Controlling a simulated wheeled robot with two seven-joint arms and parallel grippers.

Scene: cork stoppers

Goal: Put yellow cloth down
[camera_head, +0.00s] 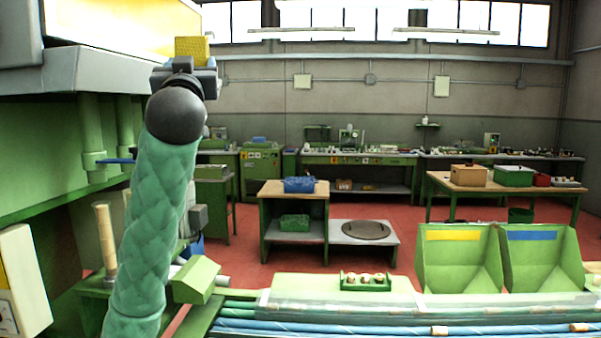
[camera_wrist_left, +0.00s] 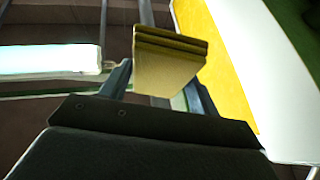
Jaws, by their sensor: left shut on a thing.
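The yellow cloth (camera_head: 192,48) is a small folded block held high at the upper left in the head view. In the left wrist view the cloth (camera_wrist_left: 170,62) shows its stacked layers and sits between the two fingers. My left gripper (camera_head: 189,66) is shut on the cloth, pointing upward, with my green-sleeved arm below it. It also shows in the left wrist view (camera_wrist_left: 160,85). The cloth is in the air beside the machine's yellow panel (camera_head: 130,20); I cannot tell whether they touch. My right gripper is not in view.
A large green machine (camera_head: 50,130) fills the left side. A small green tray (camera_head: 365,286) with several pale pieces sits on the light green surface in front. Green bins with a yellow label (camera_head: 458,265) and a blue label (camera_head: 540,265) stand at the right.

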